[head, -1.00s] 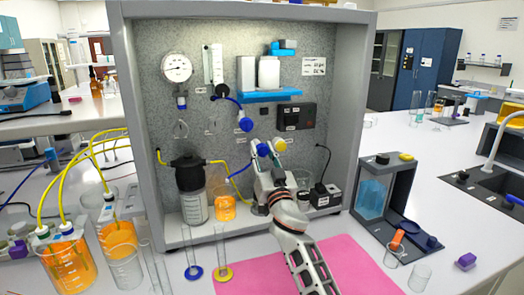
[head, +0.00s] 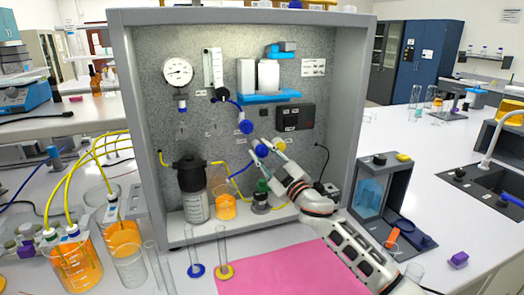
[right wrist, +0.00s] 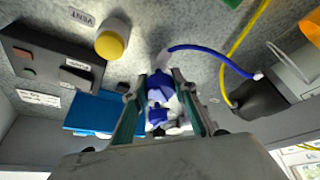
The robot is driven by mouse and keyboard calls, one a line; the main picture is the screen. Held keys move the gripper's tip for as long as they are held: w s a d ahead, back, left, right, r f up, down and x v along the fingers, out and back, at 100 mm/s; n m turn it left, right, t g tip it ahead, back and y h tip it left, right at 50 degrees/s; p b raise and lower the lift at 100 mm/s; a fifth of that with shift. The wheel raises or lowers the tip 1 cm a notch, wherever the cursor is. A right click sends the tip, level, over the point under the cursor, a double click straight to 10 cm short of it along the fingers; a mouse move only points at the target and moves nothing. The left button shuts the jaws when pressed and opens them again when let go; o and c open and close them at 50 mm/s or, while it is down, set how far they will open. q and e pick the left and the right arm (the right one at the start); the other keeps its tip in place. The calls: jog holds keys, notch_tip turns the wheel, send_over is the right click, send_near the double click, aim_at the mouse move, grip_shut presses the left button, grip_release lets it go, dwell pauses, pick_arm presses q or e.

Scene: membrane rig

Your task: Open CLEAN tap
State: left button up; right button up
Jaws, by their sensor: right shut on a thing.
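My right gripper (head: 268,148) reaches into the grey rig in the head view, its fingertips against the back panel. It is shut on a blue tap (right wrist: 158,88), which shows between the fingers in the right wrist view. The tap's label is hidden or too small to read. A blue tube (right wrist: 215,53) comes off beside this tap. Another blue tap (head: 245,126) sits just above and left of the gripper in the head view. A yellow-faced knob (right wrist: 112,42) near a VENT label is beside the fingers, not touched. My left gripper is not in view.
A dark box (head: 295,117) and blue shelf (head: 268,96) are close to the gripper. Below stand a black-capped bottle (head: 193,190), an orange beaker (head: 225,205) and two measuring cylinders (head: 222,255). A pink mat (head: 275,270) lies in front.

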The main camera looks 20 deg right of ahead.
jog(key=n+g, duration=0.1)
jog(key=n, duration=0.4)
jog(key=shift+d+r+g+y, duration=0.15)
jog(key=shift+g+y, duration=0.25)
jog(key=shift+n+g, duration=0.6)
jog(key=shift+n, duration=1.1)
jog(key=o, duration=1.1)
jog(key=v, duration=1.1)
jog(key=shift+s+d, duration=0.2)
jog(key=shift+s, duration=0.15)
